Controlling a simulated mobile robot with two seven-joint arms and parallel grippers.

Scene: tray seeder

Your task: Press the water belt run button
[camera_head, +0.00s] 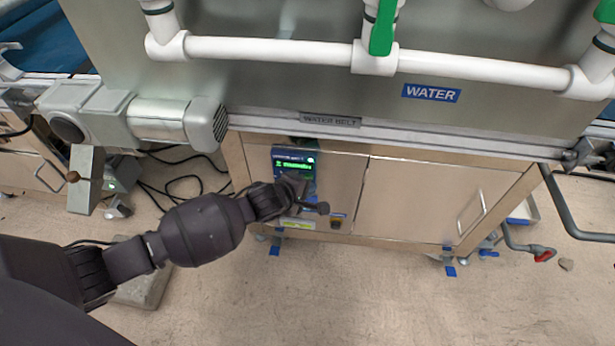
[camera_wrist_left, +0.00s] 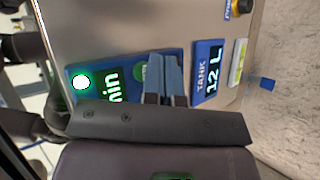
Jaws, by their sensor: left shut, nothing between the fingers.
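The water belt control panel (camera_head: 281,154) is a blue panel with a green-lit display on the cabinet's left part, under the "WATER BELT" label (camera_head: 331,120). In the left wrist view, the panel (camera_wrist_left: 73,72) shows a bright lit green-white round button (camera_wrist_left: 82,82) and a display ending in "min" (camera_wrist_left: 110,88). A second green round button (camera_wrist_left: 140,72) is partly hidden beside my fingers. My left gripper (camera_head: 298,183) is shut and empty in front of the panel; its fingers (camera_wrist_left: 165,58) overlap the panel. Whether they touch it, I cannot tell. My right gripper is out of view.
A blue "TANK 12 L" display (camera_wrist_left: 208,72) sits beside the fingers, with a yellow-and-dark switch (camera_wrist_left: 237,8) farther off. White pipes (camera_head: 275,50) with green valve handles run above. A grey motor (camera_head: 165,118) juts out at left. The cabinet door (camera_head: 425,200) at right is shut.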

